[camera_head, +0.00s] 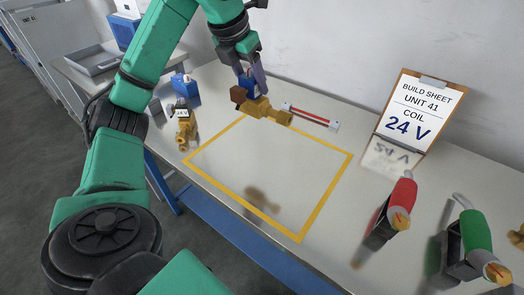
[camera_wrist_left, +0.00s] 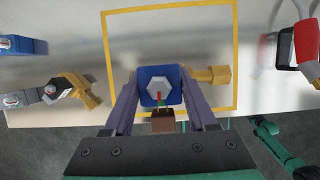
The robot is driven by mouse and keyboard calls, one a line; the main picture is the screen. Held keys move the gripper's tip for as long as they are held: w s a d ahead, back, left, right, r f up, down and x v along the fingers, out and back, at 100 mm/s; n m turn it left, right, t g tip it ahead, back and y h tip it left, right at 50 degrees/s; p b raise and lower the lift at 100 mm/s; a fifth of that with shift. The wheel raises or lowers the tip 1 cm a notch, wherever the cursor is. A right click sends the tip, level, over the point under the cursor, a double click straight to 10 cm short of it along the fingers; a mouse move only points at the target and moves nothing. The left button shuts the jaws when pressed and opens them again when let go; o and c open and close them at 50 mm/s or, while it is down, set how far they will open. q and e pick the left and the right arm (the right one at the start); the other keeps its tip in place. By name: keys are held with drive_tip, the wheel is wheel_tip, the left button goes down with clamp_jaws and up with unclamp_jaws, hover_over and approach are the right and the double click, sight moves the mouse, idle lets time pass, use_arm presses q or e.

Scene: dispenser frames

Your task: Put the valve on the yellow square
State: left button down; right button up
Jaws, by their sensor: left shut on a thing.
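My left gripper (camera_head: 256,76) is shut on a valve with a blue coil and a brass body (camera_head: 268,111), held above the table. In the left wrist view, the blue coil (camera_wrist_left: 153,83) sits between the two fingers (camera_wrist_left: 160,98), with its brass end (camera_wrist_left: 210,75) pointing right and a brown block (camera_wrist_left: 163,122) on the near side. The yellow square (camera_head: 325,192) is an outline on the table. In the head view, the valve overlaps its far corner; a shadow lies inside the square. My right gripper is not in view.
Another brass valve with a dark labelled coil (camera_head: 183,126) lies left of the square, near a blue-topped part (camera_head: 181,86). A red-and-white bar (camera_head: 310,117) lies behind. A build sheet (camera_head: 417,110) reads 24 V. Red (camera_head: 403,193) and green (camera_head: 475,232) tools stand right. The square's interior is clear.

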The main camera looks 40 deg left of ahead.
use_arm(q)
drive_tip(key=f+b, duration=0.2)
drive_tip(key=f, duration=0.3)
drive_tip(key=f+b, duration=0.2)
drive_tip(key=f, duration=0.4)
drive_tip(key=f+b, duration=0.1)
drive_tip(key=f, duration=0.5)
drive_tip(key=shift+w+f+b, duration=0.2)
drive_tip(key=shift+w+b, duration=0.05)
drive_tip(key=shift+b, duration=0.15)
drive_tip(key=shift+f, duration=0.3)
drive_tip(key=shift+r, duration=0.1)
drive_tip(key=shift+f, duration=0.25)
drive_tip(key=shift+c, duration=1)
unclamp_jaws()
